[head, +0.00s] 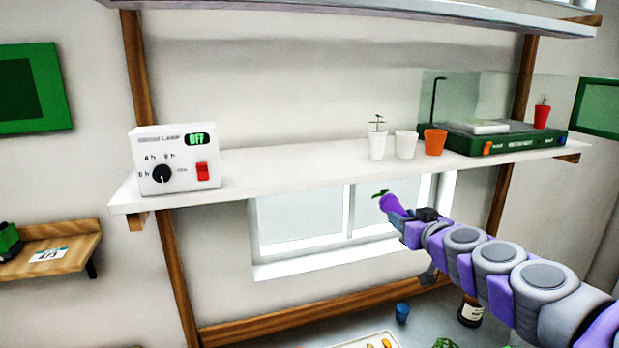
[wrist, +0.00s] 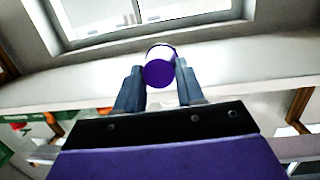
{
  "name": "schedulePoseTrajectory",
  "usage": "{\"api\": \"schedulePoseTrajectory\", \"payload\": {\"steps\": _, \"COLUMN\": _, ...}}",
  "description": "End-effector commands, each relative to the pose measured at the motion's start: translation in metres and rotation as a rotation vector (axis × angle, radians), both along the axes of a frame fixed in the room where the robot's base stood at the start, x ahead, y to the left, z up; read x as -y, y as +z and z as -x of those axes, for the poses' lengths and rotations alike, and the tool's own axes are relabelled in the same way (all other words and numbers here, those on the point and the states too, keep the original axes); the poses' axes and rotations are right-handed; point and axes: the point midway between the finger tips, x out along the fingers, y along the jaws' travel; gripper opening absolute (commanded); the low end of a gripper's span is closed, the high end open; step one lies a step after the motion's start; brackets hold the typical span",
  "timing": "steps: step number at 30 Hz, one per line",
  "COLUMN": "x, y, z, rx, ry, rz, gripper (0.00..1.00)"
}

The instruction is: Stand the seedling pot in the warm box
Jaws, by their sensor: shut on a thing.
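My gripper (head: 408,213) is shut on a purple pot (head: 392,205) with a small green seedling (head: 380,194) at its top. The pot is tilted toward the left and is held below the front edge of the shelf. In the wrist view the purple pot (wrist: 160,70) sits between the two fingers (wrist: 158,88); the seedling does not show there. The warm box (head: 510,144) is a green base with clear panels at the right end of the shelf. A red pot with a seedling (head: 541,116) stands at its right end.
A white pot with a seedling (head: 377,145), an empty-looking white pot (head: 405,145) and an orange pot (head: 435,141) stand left of the box. The white shelf (head: 290,169) is clear from there to the lamp timer (head: 174,160), which reads OFF. Another shelf (head: 370,18) hangs above.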

Motion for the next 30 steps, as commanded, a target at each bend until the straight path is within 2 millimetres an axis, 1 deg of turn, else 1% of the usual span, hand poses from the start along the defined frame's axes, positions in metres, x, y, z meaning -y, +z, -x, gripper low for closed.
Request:
{"api": "schedulePoseTrajectory", "payload": {"steps": 1, "x": -0.007, "y": -0.037, "z": -0.009, "rx": -0.006, "ry": -0.02, "rz": -0.004, "gripper": 0.06}}
{"api": "schedulePoseTrajectory", "payload": {"steps": 2, "x": -0.008, "y": -0.051, "z": -0.013, "rx": -0.007, "ry": -0.038, "rz": -0.002, "gripper": 0.06}}
{"api": "schedulePoseTrajectory", "payload": {"steps": 3, "x": -0.009, "y": -0.07, "z": -0.019, "rx": -0.007, "ry": -0.061, "rz": 0.0, "gripper": 0.06}}
{"api": "schedulePoseTrajectory", "payload": {"steps": 6, "x": -0.012, "y": -0.113, "z": -0.033, "rx": -0.006, "ry": -0.116, "rz": 0.001, "gripper": 0.06}}
{"api": "schedulePoseTrajectory", "payload": {"steps": 8, "x": -0.015, "y": -0.137, "z": -0.041, "rx": -0.006, "ry": -0.145, "rz": 0.002, "gripper": 0.06}}
{"api": "schedulePoseTrajectory", "payload": {"steps": 9, "x": -0.018, "y": -0.153, "z": -0.046, "rx": -0.006, "ry": -0.164, "rz": 0.003, "gripper": 0.06}}
{"api": "schedulePoseTrajectory", "payload": {"steps": 12, "x": -0.03, "y": -0.19, "z": -0.056, "rx": -0.005, "ry": -0.197, "rz": 0.004, "gripper": 0.06}}
{"api": "schedulePoseTrajectory", "payload": {"steps": 15, "x": -0.043, "y": -0.221, "z": -0.064, "rx": -0.005, "ry": -0.221, "rz": 0.005, "gripper": 0.06}}
{"api": "schedulePoseTrajectory", "payload": {"steps": 18, "x": -0.056, "y": -0.243, "z": -0.068, "rx": -0.004, "ry": -0.233, "rz": 0.004, "gripper": 0.06}}
{"api": "schedulePoseTrajectory", "payload": {"steps": 22, "x": -0.068, "y": -0.261, "z": -0.072, "rx": 0.0, "ry": -0.245, "rz": -0.001, "gripper": 0.06}}
{"api": "schedulePoseTrajectory", "payload": {"steps": 26, "x": -0.075, "y": -0.269, "z": -0.073, "rx": -0.002, "ry": -0.248, "rz": -0.003, "gripper": 0.06}}
{"api": "schedulePoseTrajectory", "payload": {"steps": 29, "x": -0.081, "y": -0.269, "z": -0.068, "rx": -0.001, "ry": -0.262, "rz": -0.003, "gripper": 0.06}}
{"api": "schedulePoseTrajectory", "payload": {"steps": 30, "x": -0.084, "y": -0.268, "z": -0.063, "rx": 0.001, "ry": -0.276, "rz": -0.003, "gripper": 0.06}}
